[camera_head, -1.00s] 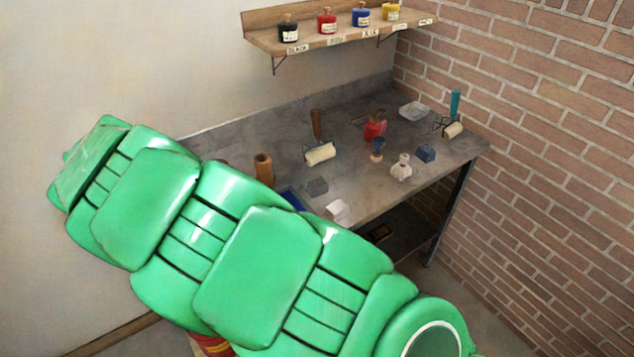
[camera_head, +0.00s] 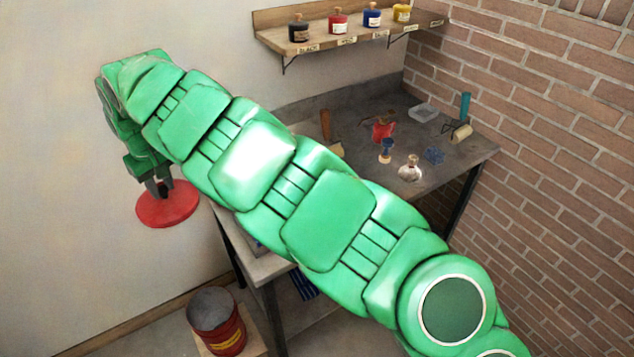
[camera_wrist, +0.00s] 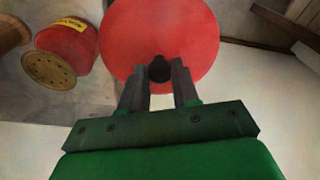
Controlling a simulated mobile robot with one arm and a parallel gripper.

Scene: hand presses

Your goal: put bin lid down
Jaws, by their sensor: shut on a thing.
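The bin lid is a red round disc (camera_head: 167,207) with a dark knob. My gripper (camera_head: 158,186) is shut on its knob and holds the lid in the air, in front of the wall and left of the bench. In the wrist view the lid (camera_wrist: 160,35) and its dark knob sit between my gripper's fingers (camera_wrist: 160,75). The red bin (camera_head: 220,330) with a yellow label stands low at the bottom left, below and right of the lid. Its top looks greyish.
My green arm crosses the middle and hides part of the grey workbench (camera_head: 465,160). Several tools stand on the bench. A wall shelf (camera_head: 340,32) holds ink pots. The bin rests on a light wooden base (camera_head: 255,340). The wall left of the lid is bare.

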